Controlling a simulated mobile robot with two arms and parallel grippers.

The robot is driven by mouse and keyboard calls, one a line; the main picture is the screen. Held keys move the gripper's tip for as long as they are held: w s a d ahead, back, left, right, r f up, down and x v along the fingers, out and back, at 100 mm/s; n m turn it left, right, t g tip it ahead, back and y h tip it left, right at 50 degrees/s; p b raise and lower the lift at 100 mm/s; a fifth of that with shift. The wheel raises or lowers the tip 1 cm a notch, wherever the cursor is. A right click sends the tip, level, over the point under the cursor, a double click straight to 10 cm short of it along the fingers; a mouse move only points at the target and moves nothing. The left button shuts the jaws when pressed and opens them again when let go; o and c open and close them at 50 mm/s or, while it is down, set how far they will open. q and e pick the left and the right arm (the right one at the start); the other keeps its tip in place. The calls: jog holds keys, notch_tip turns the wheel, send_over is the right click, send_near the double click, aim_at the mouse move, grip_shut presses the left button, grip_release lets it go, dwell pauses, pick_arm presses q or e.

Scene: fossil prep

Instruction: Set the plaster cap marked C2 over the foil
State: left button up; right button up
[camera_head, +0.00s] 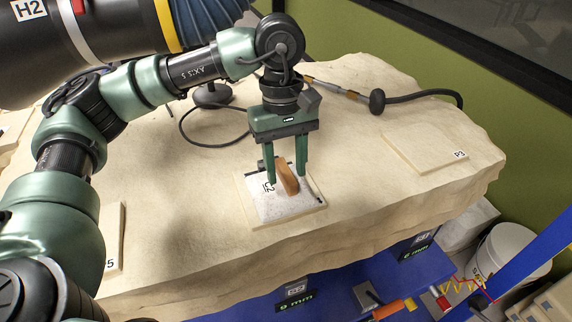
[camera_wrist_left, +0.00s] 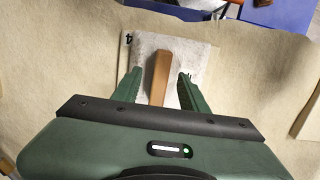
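A white, speckled slab-like cap (camera_head: 290,204) with an upright brown wooden handle (camera_head: 287,178) lies on a square pad (camera_head: 258,224) on the pale rock. A mark at its left edge looks like C2, but it is turned and small. The cap (camera_wrist_left: 196,56) and handle (camera_wrist_left: 159,77) also show in the left wrist view. My left gripper (camera_head: 286,178) points down over the cap, its fingers (camera_wrist_left: 157,90) on either side of the handle with gaps showing. It is open. I see no foil. My right gripper is not in view.
A pad marked P3 (camera_head: 425,152) lies at the right, and one ending in 5 (camera_head: 112,238) at the left. A black cable and a rod-like tool (camera_head: 335,87) lie behind my gripper. A black cylinder marked H2 (camera_head: 80,35) hangs at upper left. A white bucket (camera_head: 500,255) stands lower right.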

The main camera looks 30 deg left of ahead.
pick_arm(q)
jog(key=shift+w+a+r+b, duration=0.1)
jog(key=shift+r+b, duration=0.1)
jog(key=shift+r, duration=1.1)
jog(key=shift+w+a+r+b, duration=0.15)
jog(key=shift+r+b, duration=0.1)
jog(key=shift+r, duration=1)
jog(key=shift+w+a+r+b, duration=0.1)
jog(key=shift+r+b, duration=0.1)
jog(key=shift+r, duration=1.1)
jog(key=shift+r, duration=0.1)
